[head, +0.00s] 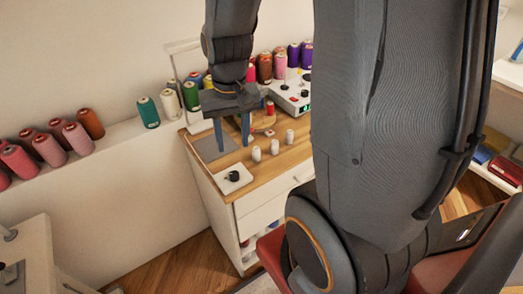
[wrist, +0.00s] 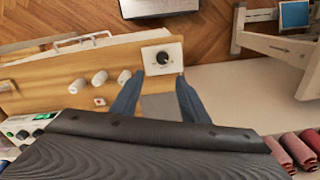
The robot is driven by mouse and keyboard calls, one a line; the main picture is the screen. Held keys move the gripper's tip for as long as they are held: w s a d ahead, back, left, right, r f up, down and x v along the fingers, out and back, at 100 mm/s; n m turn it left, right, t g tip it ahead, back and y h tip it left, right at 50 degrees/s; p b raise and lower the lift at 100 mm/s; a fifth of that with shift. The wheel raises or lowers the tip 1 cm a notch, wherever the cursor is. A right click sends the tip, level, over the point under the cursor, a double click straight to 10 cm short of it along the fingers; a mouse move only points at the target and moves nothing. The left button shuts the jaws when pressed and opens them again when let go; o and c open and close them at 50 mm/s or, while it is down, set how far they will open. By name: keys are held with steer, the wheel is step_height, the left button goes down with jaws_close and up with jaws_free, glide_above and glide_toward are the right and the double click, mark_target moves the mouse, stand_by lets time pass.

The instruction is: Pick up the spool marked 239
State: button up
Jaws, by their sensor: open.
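Three small white spools stand in a row on the wooden worktop: a front one (head: 256,154), a middle one (head: 274,147) and a back one (head: 289,136). They also show left of my fingers in the wrist view, as a near spool (wrist: 124,76), a second spool (wrist: 100,78) and a far spool (wrist: 77,87). No number is legible on any of them, so I cannot tell which is 239. My gripper (head: 232,147) hangs over the worktop beside the row, its blue fingers apart and empty. It also shows in the wrist view (wrist: 159,79).
A white plate with a black knob (head: 233,177) lies at the worktop's near corner. A grey mat (head: 208,147) lies by the fingers. A red spool (head: 270,107) and a white device with a green display (head: 291,97) stand farther back. Coloured thread cones line the wall ledge (head: 115,135).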

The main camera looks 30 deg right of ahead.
mark_target(256, 161)
steer(key=w+d+f+m, duration=0.1)
steer(key=d+f+m, duration=0.1)
steer(key=d, duration=0.1)
steer(key=w+d+f+m+g, duration=0.1)
steer(key=w+d+f+m, duration=0.1)
steer(key=d, duration=0.1)
steer(key=w+d+f+m+y, duration=0.1)
steer(key=d+f+m, duration=0.1)
steer(key=d, duration=0.2)
steer(key=shift+w+f+m+g, duration=0.25)
steer(key=shift+w+m+g, duration=0.05)
steer(key=shift+m+g, duration=0.1)
steer(key=shift+s+a+f+p, duration=0.1)
steer(key=shift+f+p, duration=0.55)
steer(key=shift+f, duration=1.2)
steer(key=shift+s+a+f+p, duration=0.1)
steer(key=shift+f+p, duration=0.5)
steer(key=shift+f, duration=1.25)
jaws_close()
